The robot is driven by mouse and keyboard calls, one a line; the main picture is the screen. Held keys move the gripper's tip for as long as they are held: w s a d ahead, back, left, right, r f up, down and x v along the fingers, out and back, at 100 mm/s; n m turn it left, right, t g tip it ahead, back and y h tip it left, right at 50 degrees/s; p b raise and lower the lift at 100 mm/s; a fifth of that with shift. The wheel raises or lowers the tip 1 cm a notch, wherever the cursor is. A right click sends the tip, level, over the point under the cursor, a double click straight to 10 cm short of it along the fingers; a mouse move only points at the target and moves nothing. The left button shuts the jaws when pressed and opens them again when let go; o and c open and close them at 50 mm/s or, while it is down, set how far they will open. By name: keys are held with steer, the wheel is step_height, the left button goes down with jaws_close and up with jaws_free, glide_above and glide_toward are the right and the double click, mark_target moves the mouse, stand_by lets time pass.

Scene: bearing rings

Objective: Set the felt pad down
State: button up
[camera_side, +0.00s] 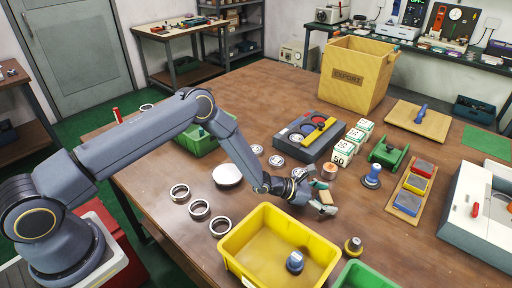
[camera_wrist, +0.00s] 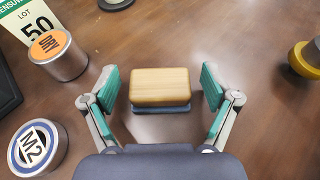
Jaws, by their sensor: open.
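The felt pad (camera_wrist: 160,108) shows as a blue-grey layer under a tan wooden block (camera_wrist: 160,86) in the wrist view; it appears to rest on the brown table. My gripper (camera_wrist: 160,80) is open, with one green-padded finger on each side of the block and a gap on both sides. The pad's underside is hidden.
In the wrist view, a DRY-labelled tin (camera_wrist: 58,54) and an M2-labelled cylinder (camera_wrist: 38,146) stand to the left, and a yellow-based knob (camera_wrist: 305,60) to the right. In the side view a yellow bin (camera_side: 228,262) stands in front. Bare table surrounds the block.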

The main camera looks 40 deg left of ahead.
steer(key=v, duration=1.1)
steer(key=shift+s+a+r, duration=0.1)
steer(key=shift+a, duration=0.1)
steer(key=s+d+r+m+g+h, duration=0.1)
steer(key=s+r+m, duration=0.1)
steer(key=r+m, duration=0.3)
steer(key=s+d+r+m+g+h, duration=0.2)
steer(key=r, duration=0.5)
steer(key=s+a+r+m+g+y, duration=0.15)
steer(key=s+r+m+g, duration=0.25)
steer(key=s+r+m, duration=0.65)
steer(key=s+a+r+m+t+y, duration=0.1)
steer(key=s+a+r+m+y, duration=0.2)
steer(key=s+a, duration=0.5)
steer(key=s+a+r+m+t+y, duration=0.2)
steer(key=s+a+r+m+y, duration=0.2)
steer(key=s+a+m+y, duration=0.2)
steer(key=s+a+y, duration=0.2)
steer(key=a, duration=0.1)
steer(key=shift+s+a, duration=0.2)
steer(key=shift+a, duration=0.2)
